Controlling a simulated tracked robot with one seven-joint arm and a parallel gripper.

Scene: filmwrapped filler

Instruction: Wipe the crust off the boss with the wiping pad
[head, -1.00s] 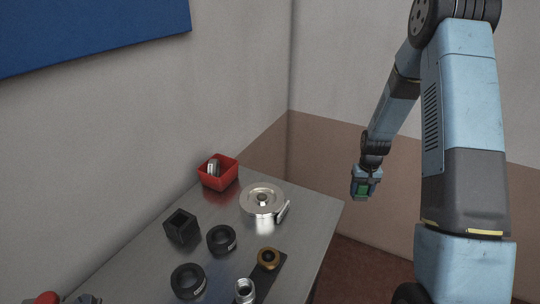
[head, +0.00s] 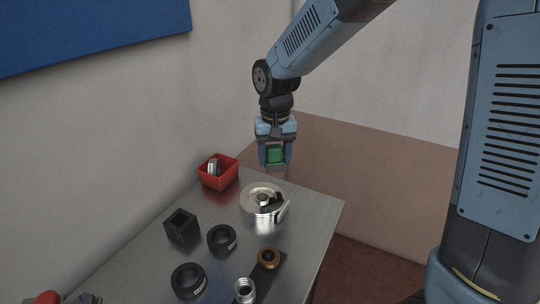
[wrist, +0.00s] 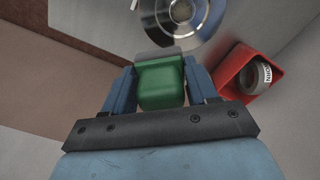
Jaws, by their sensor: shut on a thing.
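The wiping pad (head: 275,155) is a green block between the fingers of my gripper (head: 275,164). In the wrist view my gripper (wrist: 160,72) is shut on the green body (wrist: 161,88), with a grey flat face (wrist: 158,53) at its far end. A round silver flanged part (head: 250,205) lies on the bench, and its raised middle looks like the boss (head: 263,198). The pad hangs above and slightly behind it, apart from it. The wrist view shows the boss (wrist: 181,10) near the top edge. I cannot make out crust clearly; dark patches there may be reflections.
A red bin (head: 218,176) holding a metal part stands behind left of the flanged part. A black square holder (head: 181,226), black rings (head: 221,239), a brass ring (head: 268,257) and a threaded silver part (head: 244,290) lie nearer. A wall borders the bench's left.

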